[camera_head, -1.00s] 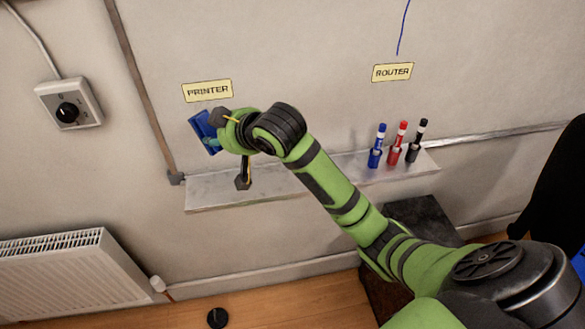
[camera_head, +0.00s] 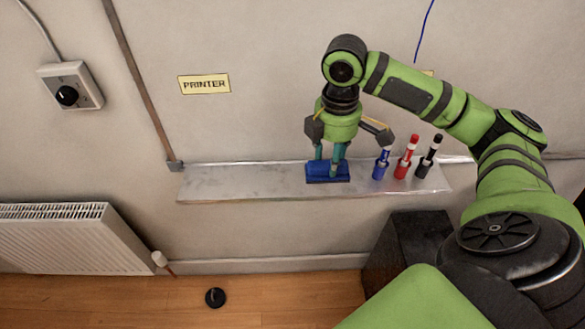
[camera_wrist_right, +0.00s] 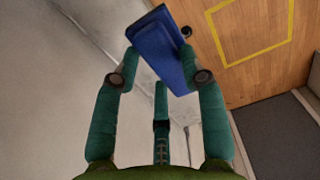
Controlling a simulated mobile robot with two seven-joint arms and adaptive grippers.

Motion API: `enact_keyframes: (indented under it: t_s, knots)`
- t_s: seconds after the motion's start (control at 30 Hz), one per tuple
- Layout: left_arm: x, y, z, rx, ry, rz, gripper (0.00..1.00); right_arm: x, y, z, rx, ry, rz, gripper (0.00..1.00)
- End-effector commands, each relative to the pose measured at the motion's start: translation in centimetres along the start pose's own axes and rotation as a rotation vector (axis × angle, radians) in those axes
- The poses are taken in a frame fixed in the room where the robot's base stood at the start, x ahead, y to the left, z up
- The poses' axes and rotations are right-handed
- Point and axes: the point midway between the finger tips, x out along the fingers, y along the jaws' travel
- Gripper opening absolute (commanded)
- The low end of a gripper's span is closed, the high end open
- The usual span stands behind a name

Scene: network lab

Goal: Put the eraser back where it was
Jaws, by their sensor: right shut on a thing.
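The blue eraser (camera_head: 328,172) is held upright-side down below my right gripper (camera_head: 330,158), whose teal fingers are shut on it. In the head view it overlaps the metal shelf (camera_head: 240,180), left of the pens; I cannot tell if it touches the shelf. In the right wrist view the eraser (camera_wrist_right: 160,45) sits tilted between the fingertips of the gripper (camera_wrist_right: 158,62). My left gripper is not in view.
The shelf's left part is bare. A PRINTER label (camera_head: 204,84) is on the wall above. A radiator (camera_head: 65,240) stands lower left.

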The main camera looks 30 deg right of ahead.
Motion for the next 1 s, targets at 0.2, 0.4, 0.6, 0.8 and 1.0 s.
enact_keyframes:
  t_s: [0.2, 0.4, 0.6, 0.8, 1.0]
  knots:
    - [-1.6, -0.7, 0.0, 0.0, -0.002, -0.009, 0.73, 2.5, 3.4, -3.6, 0.001, 0.005, -0.005, 0.1]
    - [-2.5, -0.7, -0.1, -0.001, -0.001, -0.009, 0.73, 5.0, 6.3, -6.3, 0.001, 0.002, -0.001, 0.1]
    - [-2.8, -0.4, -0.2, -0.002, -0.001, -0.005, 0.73, 6.2, 7.6, -7.4, 0.001, 0.002, 0.001, 0.1]
    - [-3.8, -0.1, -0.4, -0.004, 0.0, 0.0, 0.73, 8.4, 7.5, -7.4, 0.0, -0.002, -0.001, 0.1]
    - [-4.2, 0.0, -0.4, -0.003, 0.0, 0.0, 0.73, 10.2, 7.7, -7.5, 0.001, 0.001, 0.004, 0.1]
